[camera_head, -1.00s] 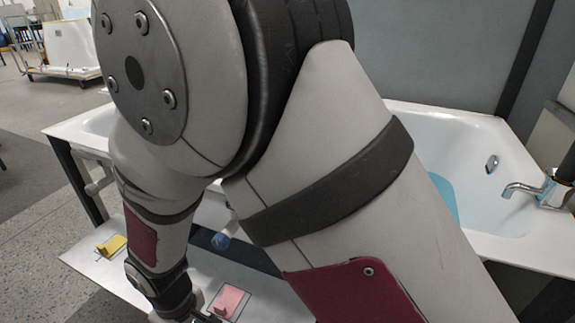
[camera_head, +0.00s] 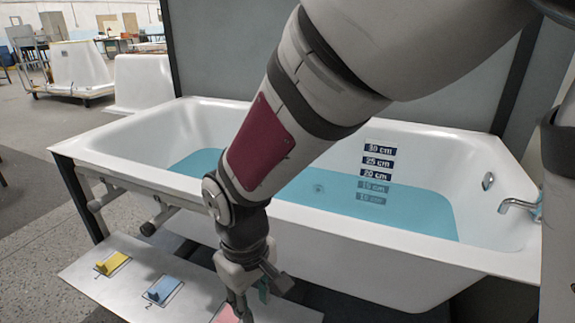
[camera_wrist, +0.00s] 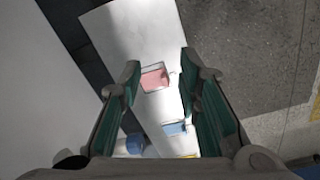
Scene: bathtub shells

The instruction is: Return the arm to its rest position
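My gripper (camera_head: 250,302) hangs pointing down over the low white board in front of the tub, at the lower middle of the head view. In the wrist view my gripper (camera_wrist: 160,75) has its two green-lined fingers spread apart, with nothing held between them. The pink block (camera_wrist: 154,79) shows between the fingers, lying on the board below. In the head view the pink block (camera_head: 228,314) is partly hidden by my gripper. My arm reaches down from the upper right across the tub.
The white bathtub (camera_head: 400,240) holds blue water (camera_head: 330,195). A depth scale (camera_head: 375,170) marks its inner wall; a tap (camera_head: 518,204) is at right. The board (camera_head: 190,262) also carries a yellow block (camera_head: 113,262) and a blue block (camera_head: 160,289). Open floor lies at left.

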